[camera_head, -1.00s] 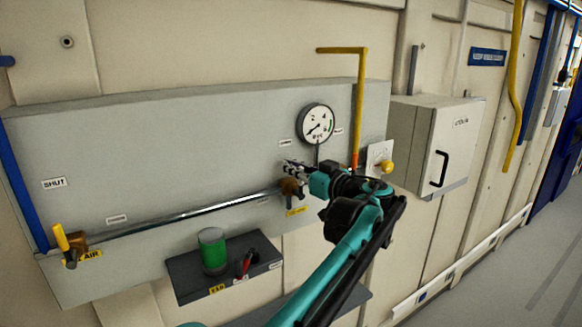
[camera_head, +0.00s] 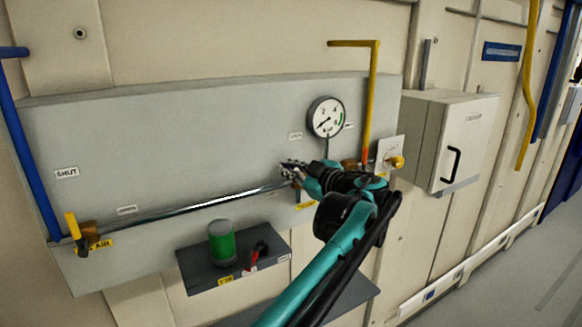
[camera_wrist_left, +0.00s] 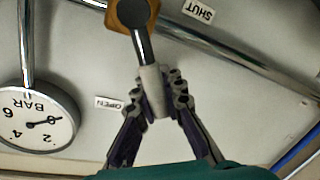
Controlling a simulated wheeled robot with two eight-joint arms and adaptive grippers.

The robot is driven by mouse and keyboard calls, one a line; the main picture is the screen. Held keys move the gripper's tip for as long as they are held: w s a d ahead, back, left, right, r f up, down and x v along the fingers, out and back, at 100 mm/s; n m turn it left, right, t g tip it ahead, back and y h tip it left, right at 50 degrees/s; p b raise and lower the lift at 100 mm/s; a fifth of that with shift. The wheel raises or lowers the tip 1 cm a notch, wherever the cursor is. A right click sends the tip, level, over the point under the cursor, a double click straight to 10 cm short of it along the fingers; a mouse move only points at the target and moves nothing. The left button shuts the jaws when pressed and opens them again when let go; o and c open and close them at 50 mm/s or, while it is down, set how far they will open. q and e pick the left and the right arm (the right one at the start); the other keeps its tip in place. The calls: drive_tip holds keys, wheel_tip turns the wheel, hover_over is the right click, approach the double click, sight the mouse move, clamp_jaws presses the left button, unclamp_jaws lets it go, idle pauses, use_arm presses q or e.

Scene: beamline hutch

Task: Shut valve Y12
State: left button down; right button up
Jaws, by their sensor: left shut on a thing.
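A valve on the grey wall panel has a brass body (camera_wrist_left: 133,12) and a dark lever (camera_wrist_left: 143,45) with a pale grey end. In the left wrist view the lever runs from the body down between my left gripper's fingers (camera_wrist_left: 163,100), which are shut on its end. In the head view my left gripper (camera_head: 291,170) is at the shiny pipe, below and left of the gauge, and my arm hides most of the valve. An OPEN label (camera_wrist_left: 108,103) and a SHUT label (camera_wrist_left: 198,10) appear upside down. The name on the yellow tag (camera_head: 306,206) is unreadable. My right gripper is not in view.
A pressure gauge (camera_head: 326,117) and a yellow pipe (camera_head: 373,95) stand near my gripper. A yellow-handled valve (camera_head: 77,232) tagged AIR is at the far left. A shelf (camera_head: 205,283) with a green cylinder (camera_head: 222,242) juts out below. A grey cabinet (camera_head: 468,125) is on the right.

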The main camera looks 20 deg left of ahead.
use_arm(q)
drive_tip(key=shift+a+f, duration=0.1)
idle(0.4)
drive_tip(key=c, duration=1.8)
unclamp_jaws()
drive_tip(key=shift+a, duration=0.1)
drive_tip(key=shift+o, duration=0.2)
drive_tip(key=v, duration=1.2)
